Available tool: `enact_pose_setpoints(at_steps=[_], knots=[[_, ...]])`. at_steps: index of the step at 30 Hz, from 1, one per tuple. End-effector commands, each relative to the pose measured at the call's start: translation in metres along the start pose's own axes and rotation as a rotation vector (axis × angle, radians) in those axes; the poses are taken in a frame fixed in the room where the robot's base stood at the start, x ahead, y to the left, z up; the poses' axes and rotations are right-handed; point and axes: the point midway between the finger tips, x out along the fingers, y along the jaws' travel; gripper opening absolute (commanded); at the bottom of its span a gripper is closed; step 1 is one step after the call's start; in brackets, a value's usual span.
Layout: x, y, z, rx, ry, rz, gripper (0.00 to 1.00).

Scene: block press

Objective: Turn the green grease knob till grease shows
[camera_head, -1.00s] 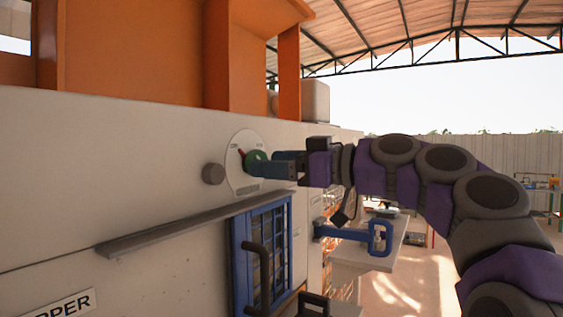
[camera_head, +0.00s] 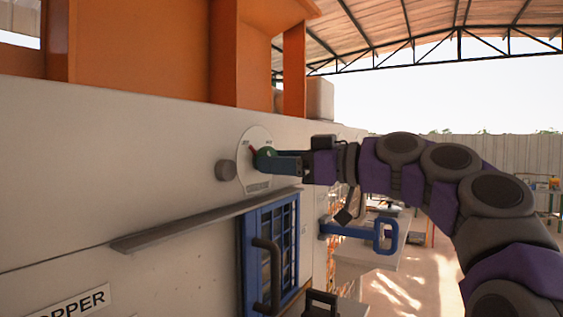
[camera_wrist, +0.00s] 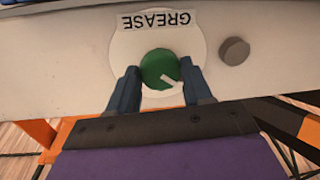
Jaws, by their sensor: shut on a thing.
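The green grease knob (camera_wrist: 159,68) sits on a round white plate (camera_wrist: 201,45) with a GREASE label (camera_wrist: 157,20), shown upside down in the wrist view. A white pointer mark lies across the knob's lower right. My gripper (camera_wrist: 158,82) is shut on the knob, one finger on each side. In the head view the knob (camera_head: 264,153) is largely covered by my gripper (camera_head: 272,160), and a red pointer shows at its upper left. No grease is visible in either view.
A grey round stud (camera_head: 226,170) stands beside the plate. Below are a metal ledge (camera_head: 200,222) and a blue barred door (camera_head: 270,255) with a dark handle. A blue bracket (camera_head: 365,232) sticks out at right. Open floor lies further right.

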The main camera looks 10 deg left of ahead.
Motion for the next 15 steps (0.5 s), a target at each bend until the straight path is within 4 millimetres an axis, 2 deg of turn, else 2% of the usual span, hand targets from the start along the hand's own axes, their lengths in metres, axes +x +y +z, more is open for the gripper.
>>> enact_pose_setpoints(at_steps=[8,15], knots=[[0.0002,0.0008,-0.0015,0.123,0.016,0.003,0.19],[0.0007,0.0001,-0.0006,0.332,0.035,0.002,0.19]])
